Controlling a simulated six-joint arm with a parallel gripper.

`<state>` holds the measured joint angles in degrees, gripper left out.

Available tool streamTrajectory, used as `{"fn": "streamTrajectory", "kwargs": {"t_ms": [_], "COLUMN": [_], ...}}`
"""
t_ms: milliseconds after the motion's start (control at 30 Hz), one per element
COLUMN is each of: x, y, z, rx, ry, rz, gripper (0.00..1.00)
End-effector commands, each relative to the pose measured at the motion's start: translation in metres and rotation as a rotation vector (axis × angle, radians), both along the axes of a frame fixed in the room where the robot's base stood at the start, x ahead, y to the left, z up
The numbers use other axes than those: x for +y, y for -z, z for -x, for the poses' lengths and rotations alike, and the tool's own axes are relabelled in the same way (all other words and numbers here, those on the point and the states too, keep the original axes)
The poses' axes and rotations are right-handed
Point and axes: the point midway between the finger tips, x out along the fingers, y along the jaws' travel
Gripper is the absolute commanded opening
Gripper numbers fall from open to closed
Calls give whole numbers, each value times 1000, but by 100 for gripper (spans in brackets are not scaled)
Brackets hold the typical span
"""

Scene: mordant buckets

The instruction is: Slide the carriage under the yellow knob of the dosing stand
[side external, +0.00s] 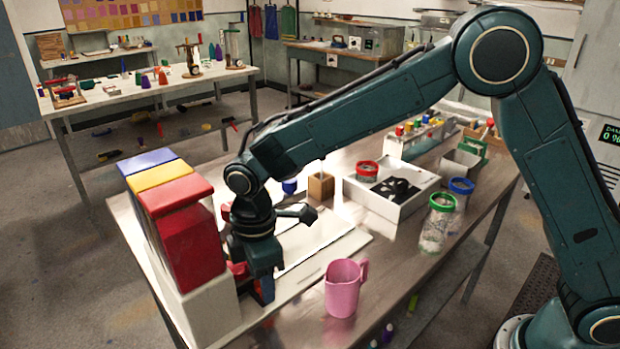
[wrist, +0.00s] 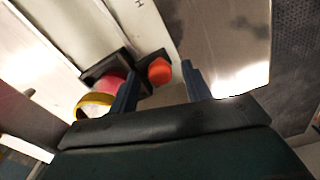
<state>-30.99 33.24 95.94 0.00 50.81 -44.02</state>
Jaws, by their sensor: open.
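The dosing stand (side external: 208,312) is at the left of the side view, a white body topped by blue, yellow (side external: 160,174) and red blocks. In the wrist view the dark carriage (wrist: 107,66) sits on a pale rail and has an orange-red knob (wrist: 159,71). Contact cannot be told. In the side view my gripper (side external: 253,284) is low beside the stand, mostly hiding the carriage.
A pink jug (side external: 343,290) stands right of my gripper near the table's front edge. A white tray (side external: 392,207) with a black shape, a red-rimmed jar (side external: 367,172), a green-rimmed jar (side external: 436,225) and a blue-rimmed jar (side external: 460,192) stand further right. A wooden block (side external: 321,187) is behind.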

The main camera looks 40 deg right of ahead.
Motion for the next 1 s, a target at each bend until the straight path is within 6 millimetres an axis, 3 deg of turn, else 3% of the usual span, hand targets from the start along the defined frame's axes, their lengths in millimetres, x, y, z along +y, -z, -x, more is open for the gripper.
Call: {"fn": "streamTrajectory", "kwargs": {"t_ms": [200,400,467,633,867,1000], "x": [0,0,0,-2,-29,-33], "y": [0,0,0,0,0,0], "z": [0,0,0,0,0,0], "rx": [0,0,0,0,1,0], "ry": [0,0,0,1,4,0], "rz": [0,0,0,0,1,0], "gripper": [48,9,0,0,0,0]}}
